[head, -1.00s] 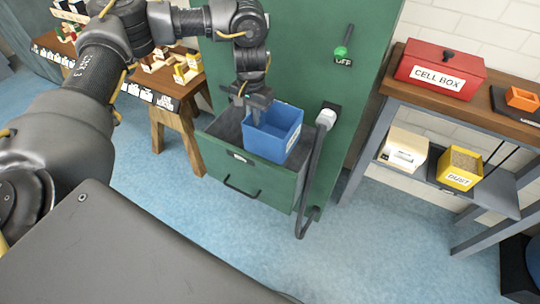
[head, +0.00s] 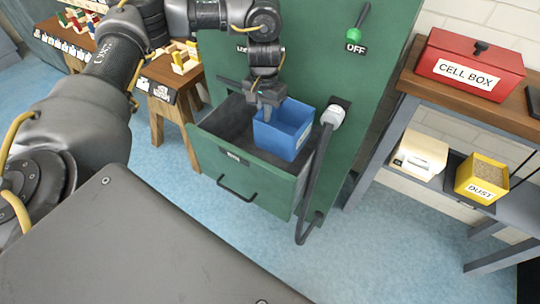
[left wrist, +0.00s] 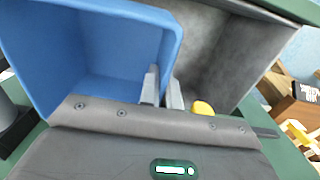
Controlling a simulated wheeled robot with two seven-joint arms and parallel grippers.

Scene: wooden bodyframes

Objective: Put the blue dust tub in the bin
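The blue dust tub (head: 286,135) is upright at the right side of the open drawer (head: 243,181) of the green cabinet, partly inside it or just above; I cannot tell whether it touches the drawer floor. My left gripper (head: 269,104) reaches down to the tub's near-left wall. In the left wrist view the two fingers (left wrist: 163,92) straddle the wall of the tub (left wrist: 85,45) and look closed on it. The visible inside of the tub is bare blue. My right gripper is not in view. No thing labelled as a bin shows.
A workbench (head: 465,85) at right carries a red cell box (head: 468,65); its lower shelf holds a yellow dust tub (head: 482,178) and a cream box (head: 419,155). A hose (head: 316,180) runs beside the drawer. A wooden table (head: 165,70) stands at left. Blue floor is open in front.

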